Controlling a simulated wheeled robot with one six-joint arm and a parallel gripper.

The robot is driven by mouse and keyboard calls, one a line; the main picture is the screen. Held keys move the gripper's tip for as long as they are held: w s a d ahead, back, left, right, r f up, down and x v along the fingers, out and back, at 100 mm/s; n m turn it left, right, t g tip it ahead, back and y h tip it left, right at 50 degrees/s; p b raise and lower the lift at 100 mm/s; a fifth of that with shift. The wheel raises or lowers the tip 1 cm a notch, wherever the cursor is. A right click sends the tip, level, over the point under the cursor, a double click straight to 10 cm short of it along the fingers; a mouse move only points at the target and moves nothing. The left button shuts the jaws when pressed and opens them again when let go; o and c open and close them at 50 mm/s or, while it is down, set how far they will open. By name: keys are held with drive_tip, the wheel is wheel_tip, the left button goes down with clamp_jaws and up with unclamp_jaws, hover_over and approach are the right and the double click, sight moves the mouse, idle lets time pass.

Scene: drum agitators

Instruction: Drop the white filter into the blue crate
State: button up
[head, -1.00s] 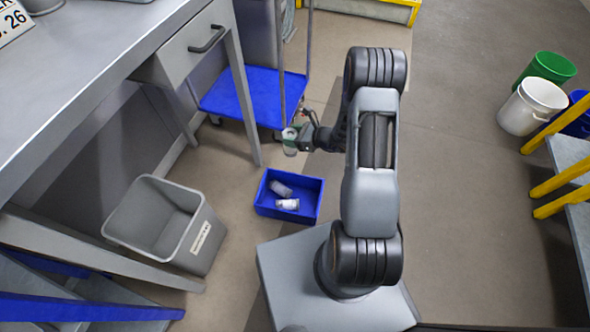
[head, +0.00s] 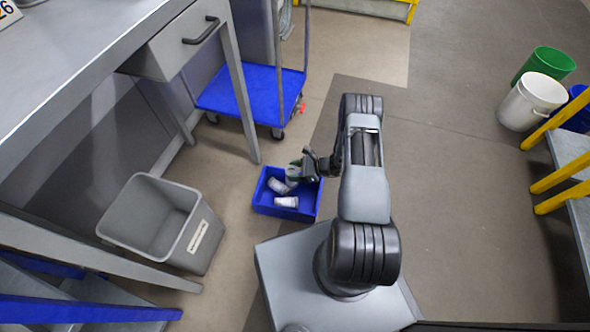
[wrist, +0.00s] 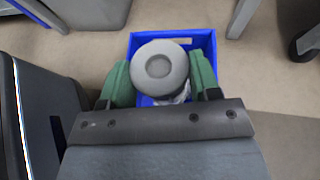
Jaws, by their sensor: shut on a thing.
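The blue crate (head: 262,206) stands on the floor left of my base in the head view, with two whitish cylinders lying in it. Its rim also shows in the wrist view (wrist: 205,38). My gripper (head: 296,172) is over the crate's far part, its jaws pointing down. In the wrist view its green fingers (wrist: 160,80) are shut on the white filter, a round pale-grey-topped piece (wrist: 160,67). The filter is above or partly inside the crate; I cannot tell whether it touches anything. It hides most of the crate's inside.
A grey bin (head: 160,222) stands left of the crate. A blue cart (head: 245,98) is behind it, and a workbench with a drawer (head: 185,42) at upper left. White (head: 531,104) and green (head: 544,64) buckets are far right. Open floor lies right of my arm.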

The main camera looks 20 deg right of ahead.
drive_tip(key=shift+f+b, duration=0.85)
drive_tip(key=shift+f, duration=0.8)
drive_tip(key=o, duration=1.2)
drive_tip(key=shift+r, duration=0.1)
drive_tip(key=p+v, duration=0.3)
drive_tip(key=v, duration=1.1)
drive_tip(key=shift+a+p, duration=0.1)
drive_tip(key=shift+p, duration=0.3)
